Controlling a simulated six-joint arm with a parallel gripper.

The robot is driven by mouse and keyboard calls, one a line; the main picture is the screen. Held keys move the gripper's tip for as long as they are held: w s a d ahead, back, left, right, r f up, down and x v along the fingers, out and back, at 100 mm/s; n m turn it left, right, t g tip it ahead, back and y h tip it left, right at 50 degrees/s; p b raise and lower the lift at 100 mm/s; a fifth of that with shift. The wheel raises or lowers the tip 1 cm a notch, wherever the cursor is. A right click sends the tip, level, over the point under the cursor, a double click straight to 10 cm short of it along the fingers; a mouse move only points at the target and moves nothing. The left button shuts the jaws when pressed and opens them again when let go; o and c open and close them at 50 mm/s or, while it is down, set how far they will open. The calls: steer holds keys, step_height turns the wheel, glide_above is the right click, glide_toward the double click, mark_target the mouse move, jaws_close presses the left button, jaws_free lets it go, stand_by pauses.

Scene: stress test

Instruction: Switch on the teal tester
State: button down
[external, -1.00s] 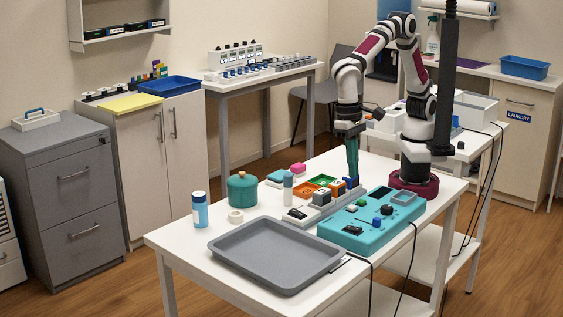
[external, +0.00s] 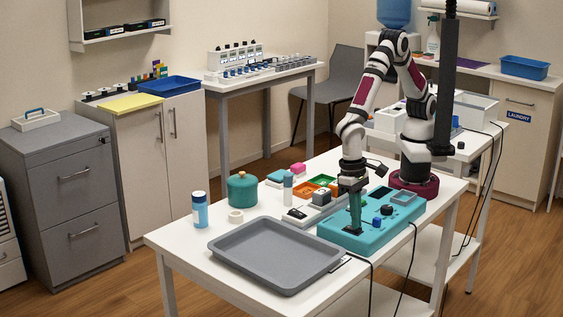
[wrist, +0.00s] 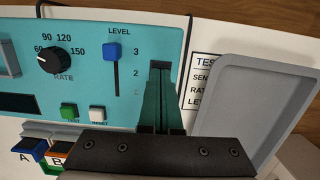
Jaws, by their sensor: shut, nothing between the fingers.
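The teal tester (external: 378,235) lies on the white table in the external view. Its panel (wrist: 88,20) fills the left of the wrist view, with a black RATE knob (wrist: 55,60), a blue LEVEL slider (wrist: 113,50), a green button (wrist: 69,111) and a white button (wrist: 97,114). My gripper (external: 355,231) is shut and empty, its green fingers pointing down at the tester's front-left end. In the wrist view the fingertips (wrist: 160,68) are over a dark part at that end, beside the slider. They mostly hide this part; I cannot tell whether they touch it or its setting.
A grey tray (external: 277,256) lies close in front of the tester; its rim (wrist: 217,98) shows at right in the wrist view. A printed card (wrist: 203,68) lies between them. A black cable runs off the table.

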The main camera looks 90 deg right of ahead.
mark_target(349, 227)
steer(key=shift+s+a+f, duration=0.1)
steer(key=shift+f, duration=0.15)
stand_by(0.4)
steer(key=shift+w+d+r, duration=0.15)
steer(key=shift+w+d, duration=0.45)
step_height(349, 227, up, 14)
steer(key=w+d, duration=0.1)
steer(key=shift+w+d, duration=0.15)
steer(key=shift+d, duration=0.05)
steer(key=shift+s+a, duration=0.5)
steer(key=shift+a, duration=0.05)
